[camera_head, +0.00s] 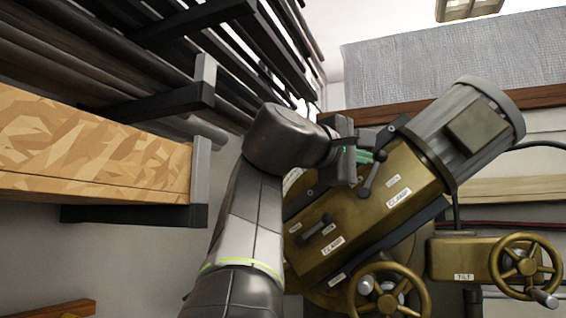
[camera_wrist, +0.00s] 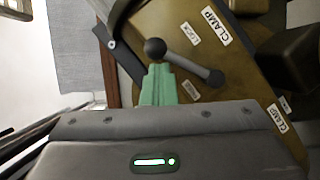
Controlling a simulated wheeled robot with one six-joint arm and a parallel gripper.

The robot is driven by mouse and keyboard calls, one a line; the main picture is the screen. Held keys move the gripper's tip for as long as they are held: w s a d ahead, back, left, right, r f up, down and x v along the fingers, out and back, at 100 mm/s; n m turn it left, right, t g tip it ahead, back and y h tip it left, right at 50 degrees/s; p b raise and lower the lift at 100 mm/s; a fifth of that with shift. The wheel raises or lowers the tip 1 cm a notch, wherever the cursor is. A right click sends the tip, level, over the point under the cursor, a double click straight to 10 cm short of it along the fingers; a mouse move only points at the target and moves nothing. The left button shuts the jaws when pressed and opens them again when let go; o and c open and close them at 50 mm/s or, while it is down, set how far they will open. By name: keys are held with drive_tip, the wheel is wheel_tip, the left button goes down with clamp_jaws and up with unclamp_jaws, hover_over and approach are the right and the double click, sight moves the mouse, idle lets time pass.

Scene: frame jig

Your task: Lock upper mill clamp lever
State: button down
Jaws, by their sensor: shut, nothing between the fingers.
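The upper mill clamp lever (camera_head: 372,174) is a dark bar with ball ends on the brass-coloured mill head (camera_head: 340,215). In the wrist view the fingertips of my gripper (camera_wrist: 160,68) lie just below the ball end, touching or very near the bar; I cannot tell which. White labels, one reading CLAMP (camera_wrist: 215,26), are beside the lever.
A second, lower clamp lever (camera_head: 315,229) sits on the same head. A grey motor (camera_head: 460,130) stands at the upper right. Handwheels (camera_head: 527,265) are at lower right. A rack with a wooden beam (camera_head: 90,150) is on the left.

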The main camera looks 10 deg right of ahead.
drive_tip(key=shift+d, duration=0.15)
drive_tip(key=shift+s+d+f+p, duration=0.25)
drive_tip(key=shift+s+d+p, duration=0.3)
drive_tip(key=shift+d, duration=0.25)
drive_tip(key=shift+s+d, duration=0.1)
idle(0.4)
